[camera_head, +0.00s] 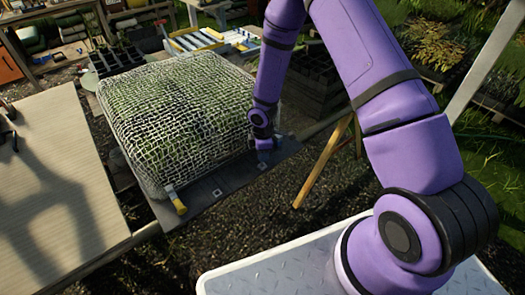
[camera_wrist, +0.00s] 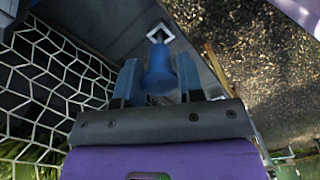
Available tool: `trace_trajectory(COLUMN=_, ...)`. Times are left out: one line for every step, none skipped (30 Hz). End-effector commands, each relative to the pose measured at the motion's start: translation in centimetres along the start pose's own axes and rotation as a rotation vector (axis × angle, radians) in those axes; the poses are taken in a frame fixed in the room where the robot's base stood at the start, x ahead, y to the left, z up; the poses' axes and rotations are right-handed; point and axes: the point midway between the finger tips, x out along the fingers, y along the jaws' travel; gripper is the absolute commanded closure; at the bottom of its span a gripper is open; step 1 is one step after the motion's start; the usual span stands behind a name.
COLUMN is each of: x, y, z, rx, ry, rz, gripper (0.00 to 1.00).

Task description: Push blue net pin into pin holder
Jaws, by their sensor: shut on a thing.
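My gripper (camera_wrist: 159,68) is shut on the blue net pin (camera_wrist: 158,72), with one finger on each side of it in the wrist view. A white-edged square pin holder (camera_wrist: 160,33) on the dark board shows just beyond the pin's end. I cannot tell whether the pin touches the holder or is partly in it. In the head view my gripper (camera_head: 263,146) is low at the right edge of the net-covered bed, over the dark board (camera_head: 237,182). The pin is too small there to make out clearly.
The white net (camera_head: 175,115) covers a green mound. A yellow pin (camera_head: 178,205) stands at its near corner, and another square holder (camera_head: 217,193) is on the board between. A wooden table (camera_head: 60,190) is at left. Crates stand behind. Gravel lies right of the board.

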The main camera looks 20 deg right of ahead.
Motion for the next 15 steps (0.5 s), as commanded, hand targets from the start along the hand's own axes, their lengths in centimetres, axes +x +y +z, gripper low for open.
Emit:
trace_trajectory(x=0.1, y=0.0, z=0.0, rx=0.000, ry=0.000, rz=0.000, gripper=0.82)
trace_trajectory(x=0.2, y=0.0, z=0.0, rx=0.000, ry=0.000, rz=0.000, gripper=0.82)
trace_trajectory(x=0.3, y=0.0, z=0.0, rx=0.000, ry=-0.001, rz=0.000, gripper=0.82)
trace_trajectory(x=0.3, y=0.0, z=0.0, rx=0.000, ry=-0.001, rz=-0.001, gripper=0.82)
trace_trajectory(x=0.4, y=0.0, z=0.0, rx=0.000, ry=-0.001, rz=-0.001, gripper=0.82)
trace_trajectory(x=0.5, y=0.0, z=0.0, rx=0.000, ry=-0.001, rz=-0.001, gripper=0.82)
trace_trajectory(x=0.6, y=0.0, z=0.0, rx=0.000, ry=-0.001, rz=-0.001, gripper=0.82)
trace_trajectory(x=0.7, y=0.0, z=0.0, rx=0.000, ry=-0.001, rz=-0.001, gripper=0.82)
trace_trajectory(x=0.7, y=0.0, z=0.0, rx=0.000, ry=-0.001, rz=-0.001, gripper=0.82)
trace_trajectory(x=0.8, y=-0.1, z=0.0, rx=0.000, ry=-0.001, rz=-0.001, gripper=0.82)
trace_trajectory(x=0.9, y=-0.1, z=0.0, rx=0.000, ry=-0.001, rz=-0.001, gripper=0.82)
trace_trajectory(x=0.9, y=-0.1, z=0.0, rx=-0.001, ry=-0.001, rz=-0.001, gripper=0.82)
trace_trajectory(x=1.0, y=-0.1, z=0.0, rx=-0.001, ry=-0.001, rz=-0.001, gripper=0.82)
trace_trajectory(x=1.1, y=-0.1, z=0.0, rx=-0.001, ry=-0.001, rz=-0.001, gripper=0.82)
trace_trajectory(x=1.1, y=-0.1, z=0.0, rx=-0.001, ry=-0.001, rz=-0.001, gripper=0.82)
